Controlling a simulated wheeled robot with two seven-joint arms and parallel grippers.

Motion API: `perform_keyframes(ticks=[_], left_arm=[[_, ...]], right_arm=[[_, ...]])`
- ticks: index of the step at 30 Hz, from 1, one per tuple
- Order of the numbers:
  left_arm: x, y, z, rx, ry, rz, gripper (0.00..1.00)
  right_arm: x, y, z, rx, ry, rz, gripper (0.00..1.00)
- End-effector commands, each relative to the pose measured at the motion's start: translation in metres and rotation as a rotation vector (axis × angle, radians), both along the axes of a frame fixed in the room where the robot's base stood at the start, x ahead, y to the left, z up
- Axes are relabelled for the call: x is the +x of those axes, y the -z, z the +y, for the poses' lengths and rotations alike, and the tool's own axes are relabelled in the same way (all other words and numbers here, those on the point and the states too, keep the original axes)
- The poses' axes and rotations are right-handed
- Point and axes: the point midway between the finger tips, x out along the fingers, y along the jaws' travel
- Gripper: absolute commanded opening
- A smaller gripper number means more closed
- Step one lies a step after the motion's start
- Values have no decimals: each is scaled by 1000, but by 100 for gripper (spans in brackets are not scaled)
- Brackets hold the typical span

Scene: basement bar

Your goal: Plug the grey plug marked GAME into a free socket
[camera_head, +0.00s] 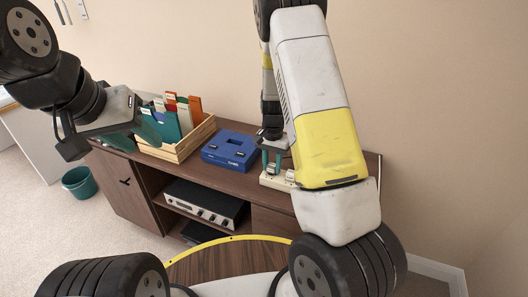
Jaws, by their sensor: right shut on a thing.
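A cream socket strip (274,184) lies on the cabinet top, partly hidden behind my right arm. Pale plugs or raised parts show on it, too small to read. My right gripper (272,162) points down over the strip with its teal fingers close together. It is shut on a small plug at the strip, mostly hidden by the fingers. I cannot read the GAME mark or tell whether the plug is in a socket.
A blue console-like box (230,150) stands left of the strip. A wooden crate (184,149) of folders stands further left. A silver audio unit (205,201) sits on the cabinet (152,177) shelf. A teal bin (80,182) stands on the floor. A wooden round top with yellow edging (228,239) is in front.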

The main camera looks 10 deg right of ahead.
Motion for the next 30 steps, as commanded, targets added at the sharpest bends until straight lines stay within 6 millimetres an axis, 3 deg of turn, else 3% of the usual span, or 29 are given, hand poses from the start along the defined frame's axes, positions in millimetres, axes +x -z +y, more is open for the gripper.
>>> perform_keyframes(ticks=[29, 30], left_arm=[[0, 0, 0, 0, 0, 0, 40], [0, 0, 0, 0, 0, 0, 40]], right_arm=[[0, 5, 0, 0, 0, 0, 0], [0, 5, 0, 0, 0, 0, 36]])
